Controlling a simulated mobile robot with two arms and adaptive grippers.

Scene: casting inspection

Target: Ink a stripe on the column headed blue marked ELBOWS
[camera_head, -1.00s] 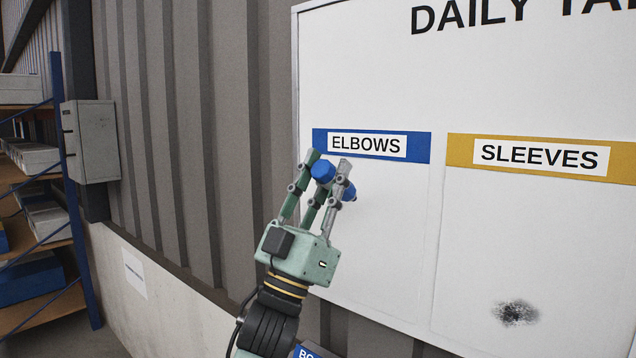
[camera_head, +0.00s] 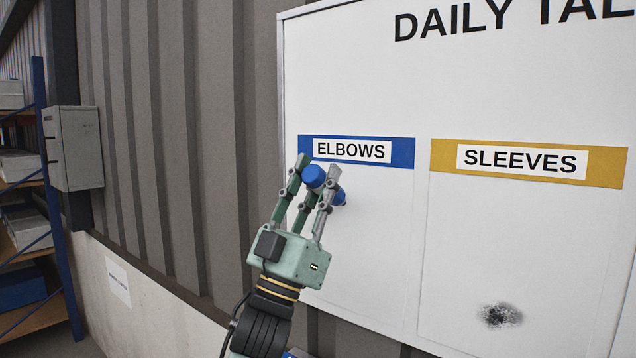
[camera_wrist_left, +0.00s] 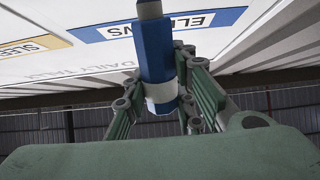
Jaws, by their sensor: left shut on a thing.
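The blue ELBOWS header (camera_head: 357,152) tops the left column (camera_head: 375,240) of the white tally board (camera_head: 480,80). My left gripper (camera_head: 315,182) is in front of the upper left part of that column, just below the header. It is shut on a blue marker (camera_head: 314,175). The marker's tip end points at the board; I cannot tell whether it touches. In the left wrist view the marker (camera_wrist_left: 157,55) shows a blue body, a pale band and a grey end, with the header (camera_wrist_left: 160,22) behind it, upside down. No stripe shows in the visible part of the column. My right gripper is not in view.
A yellow SLEEVES header (camera_head: 528,162) tops the column to the right, with a dark smudge (camera_head: 500,315) low in it. A grey wall box (camera_head: 75,148) and a blue-framed shelf (camera_head: 50,200) stand at the left by a corrugated wall (camera_head: 190,130).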

